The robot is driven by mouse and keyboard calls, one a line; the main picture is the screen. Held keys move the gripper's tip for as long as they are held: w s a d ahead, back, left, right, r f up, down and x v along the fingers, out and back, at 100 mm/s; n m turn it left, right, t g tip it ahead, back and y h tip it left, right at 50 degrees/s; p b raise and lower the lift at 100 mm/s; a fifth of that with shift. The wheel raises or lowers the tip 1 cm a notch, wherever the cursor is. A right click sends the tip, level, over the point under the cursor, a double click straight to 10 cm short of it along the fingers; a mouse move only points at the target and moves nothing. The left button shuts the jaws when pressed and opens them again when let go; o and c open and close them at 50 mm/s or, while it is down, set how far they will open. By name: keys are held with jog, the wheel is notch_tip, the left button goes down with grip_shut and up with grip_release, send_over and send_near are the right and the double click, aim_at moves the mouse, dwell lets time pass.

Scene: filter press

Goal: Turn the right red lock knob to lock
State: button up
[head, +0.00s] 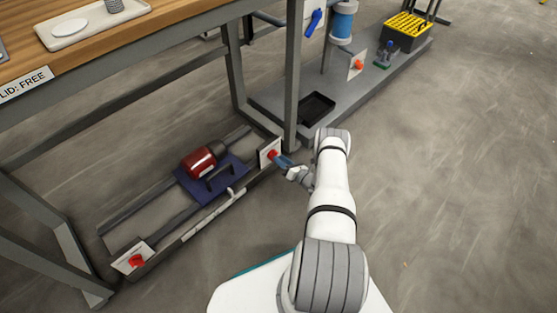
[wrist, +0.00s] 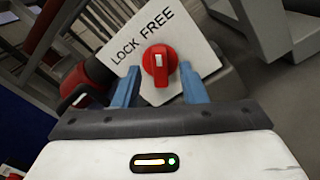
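The right red lock knob (head: 271,154) sits on a white plate at the right end of the low rail frame. In the wrist view the knob (wrist: 160,66) is on the white plate (wrist: 190,45) marked LOCK and FREE. Its white mark runs nearly upright in the picture, towards the gap between the two words. My gripper (head: 283,161) is at the knob, and its blue fingers (wrist: 160,80) stand open, one on each side, with gaps to the knob. I cannot tell how far the tips reach along it.
A second red knob (head: 136,260) is at the frame's left end. A red cylinder (head: 199,162) lies on a blue carriage (head: 228,176) with a dark handle, between the rails. The bench leg (head: 293,75) stands close behind my gripper. The floor to the right is clear.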

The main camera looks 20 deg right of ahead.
jog(key=shift+x, duration=1.15)
grip_shut()
